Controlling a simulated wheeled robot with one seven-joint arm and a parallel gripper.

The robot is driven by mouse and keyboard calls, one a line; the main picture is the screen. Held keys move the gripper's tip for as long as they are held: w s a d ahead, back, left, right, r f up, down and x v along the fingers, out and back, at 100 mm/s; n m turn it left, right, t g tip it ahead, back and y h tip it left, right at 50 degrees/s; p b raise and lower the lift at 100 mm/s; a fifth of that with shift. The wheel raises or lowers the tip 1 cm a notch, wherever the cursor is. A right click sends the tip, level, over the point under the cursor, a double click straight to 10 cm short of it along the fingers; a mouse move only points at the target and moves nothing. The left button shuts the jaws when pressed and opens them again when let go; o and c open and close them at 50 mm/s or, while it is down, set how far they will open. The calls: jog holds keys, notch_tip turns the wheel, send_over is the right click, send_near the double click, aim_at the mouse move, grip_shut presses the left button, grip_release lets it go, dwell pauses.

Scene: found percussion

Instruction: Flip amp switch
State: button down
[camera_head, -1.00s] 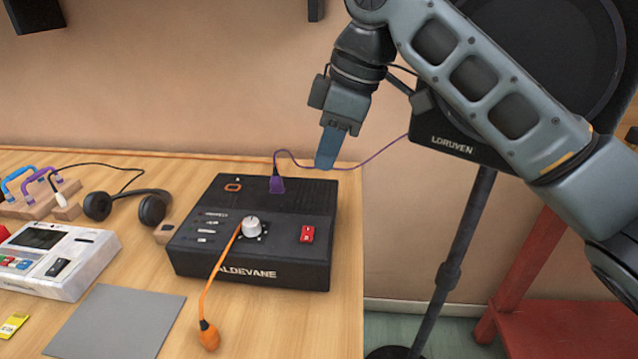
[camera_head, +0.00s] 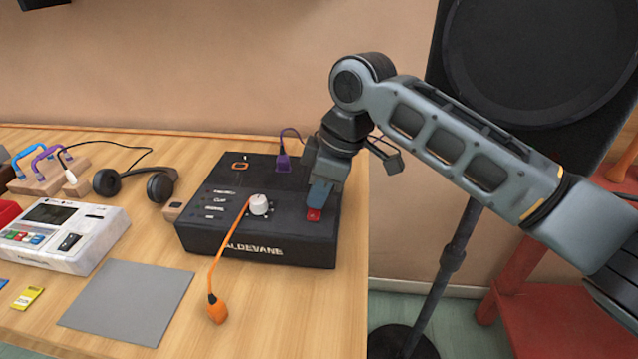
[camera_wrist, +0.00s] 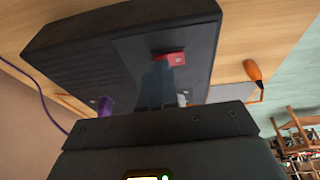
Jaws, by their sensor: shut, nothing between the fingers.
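The black amp (camera_head: 225,240) stands on the wooden table near its right edge in the head view. Its red rocker switch (camera_head: 314,215) is on the right of the top face, partly hidden by my gripper. My gripper (camera_head: 319,200) is shut and empty, pointing down with its blue fingertips at the switch's far side. In the wrist view, the red switch (camera_wrist: 172,57) shows just past the fingertips (camera_wrist: 160,70). They look touching or very close; I cannot tell which. The switch's tilt is not clear.
A white knob (camera_head: 260,204) with an orange cable (camera_head: 213,270) is left of the switch. A purple plug (camera_head: 283,161) sits at the amp's back. Headphones (camera_head: 140,183), a white device (camera_head: 62,235) and a grey mat (camera_head: 128,300) lie left. A speaker (camera_head: 530,60) stands right.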

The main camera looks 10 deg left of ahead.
aim_at(317, 212)
jog(key=shift+f, duration=0.2)
dwell(0.3)
jog(key=shift+s+r+p, duration=0.25)
jog(key=shift+s+p, duration=0.5)
jog(key=shift+p, duration=0.15)
jog(key=shift+r, duration=0.1)
jog(key=shift+r+p, duration=0.25)
jog(key=shift+p, duration=0.05)
jog(key=r+p, duration=0.3)
jog(key=shift+w+a+r, duration=0.1)
jog(key=shift+w+r, duration=0.05)
jog(key=shift+w, duration=0.05)
jog(key=w+v, duration=0.2)
jog(key=v, duration=0.7)
jog(key=shift+w+d+r+b, duration=0.25)
jog(key=shift+r+b, duration=0.1)
jog(key=shift+b, duration=0.1)
